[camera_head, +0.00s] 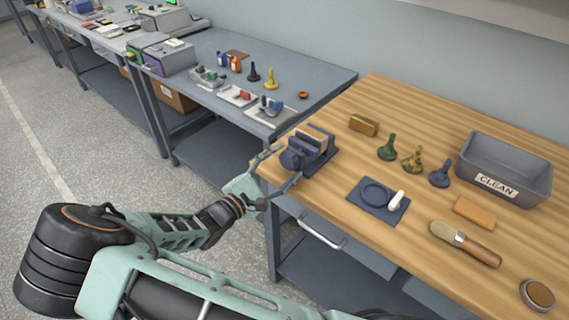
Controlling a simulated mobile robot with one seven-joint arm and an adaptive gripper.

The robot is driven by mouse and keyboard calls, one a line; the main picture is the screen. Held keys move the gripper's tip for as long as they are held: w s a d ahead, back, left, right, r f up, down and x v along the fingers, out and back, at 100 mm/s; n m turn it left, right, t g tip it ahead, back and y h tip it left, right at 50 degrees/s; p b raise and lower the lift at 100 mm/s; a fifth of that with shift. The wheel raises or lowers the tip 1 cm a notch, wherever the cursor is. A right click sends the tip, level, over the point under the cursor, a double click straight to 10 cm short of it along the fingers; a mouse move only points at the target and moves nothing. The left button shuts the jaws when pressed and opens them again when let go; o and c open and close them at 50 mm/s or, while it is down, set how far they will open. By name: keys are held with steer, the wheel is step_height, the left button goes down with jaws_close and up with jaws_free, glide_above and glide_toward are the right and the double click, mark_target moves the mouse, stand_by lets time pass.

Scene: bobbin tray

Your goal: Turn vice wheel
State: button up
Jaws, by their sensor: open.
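The vice (319,158) is a dark blue-grey block with tan jaw faces, at the left corner of the wooden bench. Its round dark wheel (291,160) faces left, toward my arm. My gripper (288,163) is open, with one finger above and behind the wheel and the other below and in front of it. The fingers appear to be on either side of the wheel. I cannot tell whether they touch it. Part of the wheel's side is hard to make out at this size.
A grey table (318,77) with small parts stands behind. Floor is free at left.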

steer(key=v, duration=1.2)
steer(key=shift+w+r, duration=0.1)
